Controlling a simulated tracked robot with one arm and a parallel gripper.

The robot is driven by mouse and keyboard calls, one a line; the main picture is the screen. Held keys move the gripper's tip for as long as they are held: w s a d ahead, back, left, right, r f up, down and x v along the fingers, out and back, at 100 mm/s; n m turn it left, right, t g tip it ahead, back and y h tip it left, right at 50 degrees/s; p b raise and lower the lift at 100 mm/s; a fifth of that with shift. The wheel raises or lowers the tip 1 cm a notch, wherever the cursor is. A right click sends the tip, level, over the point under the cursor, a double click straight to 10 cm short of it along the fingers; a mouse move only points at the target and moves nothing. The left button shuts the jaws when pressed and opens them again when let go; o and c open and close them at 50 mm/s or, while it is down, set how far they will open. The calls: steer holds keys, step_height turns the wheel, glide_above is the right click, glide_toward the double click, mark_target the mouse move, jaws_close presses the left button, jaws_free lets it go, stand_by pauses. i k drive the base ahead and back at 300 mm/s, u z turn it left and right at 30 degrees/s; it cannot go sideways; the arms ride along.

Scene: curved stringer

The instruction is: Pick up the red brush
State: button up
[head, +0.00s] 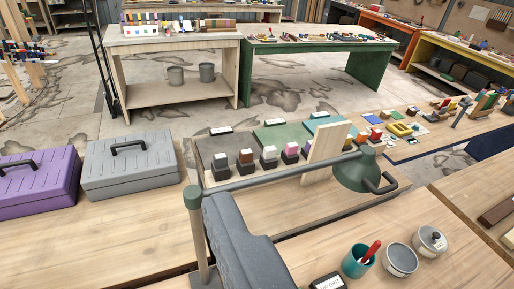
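A red handle (370,251) sticks up, tilted, out of a teal cup (353,268) on the near wooden bench at the lower right. It may be the red brush, but its lower end is hidden in the cup and I cannot see bristles. No fingers of my gripper show. A dark grey rounded body (238,240) rises from the bottom edge, left of the cup; I cannot tell whether it is part of me.
A green lamp (360,172) on a long grey arm spans the bench above the cup. Purple (38,182) and grey (130,165) toolboxes stand left.

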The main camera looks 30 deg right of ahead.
mark_target(364, 261)
steer(key=z, duration=0.45)
steer(key=k, duration=1.25)
steer(key=z, duration=0.85)
steer(key=i, duration=1.2)
steer(key=u, duration=0.3)
